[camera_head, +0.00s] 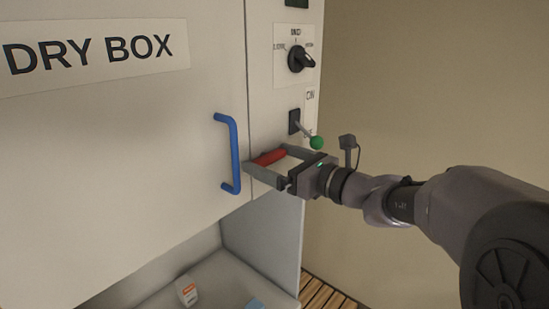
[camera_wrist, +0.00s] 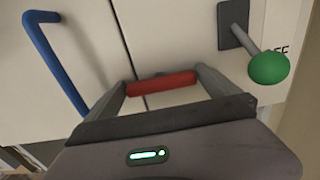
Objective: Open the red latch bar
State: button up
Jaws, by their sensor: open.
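The red latch bar (camera_head: 269,157) is a short, roughly horizontal bar on the cabinet front, by the door's right edge. In the wrist view the red bar (camera_wrist: 162,83) lies between the tips of my gripper (camera_wrist: 162,82). My gripper (camera_head: 266,166) is open, one finger on each side of the bar. I cannot tell whether either finger touches it. The bar's mounting is partly hidden by the fingers.
A white DRY BOX door (camera_head: 110,140) has a blue handle (camera_head: 234,153) left of my gripper. A green-knobbed lever (camera_head: 316,142) sticks out just above it, close to my wrist. A black rotary knob (camera_head: 301,58) is higher up. Small boxes (camera_head: 187,291) lie on the shelf below.

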jog(key=shift+s+d, duration=0.1)
jog(key=shift+c, duration=0.2)
jog(key=c, duration=1)
jog(key=shift+b, duration=0.4)
jog(key=n+b, duration=0.1)
jog(key=b, duration=0.1)
jog(key=n+b, duration=0.2)
jog(key=shift+f, duration=0.3)
jog(key=n+b, duration=0.6)
jog(key=b, duration=0.3)
jog(key=shift+s+b, duration=0.15)
jog(key=shift+b, duration=0.15)
jog(key=n+b, duration=0.4)
jog(key=b, duration=0.1)
jog(key=shift+f+n+b, duration=0.1)
jog(key=shift+n+b, duration=0.2)
jog(key=shift+n, duration=0.1)
jog(key=n+b, duration=0.3)
jog(key=n, duration=0.1)
jog(key=shift+b, duration=0.4)
jog(key=shift+r, duration=0.2)
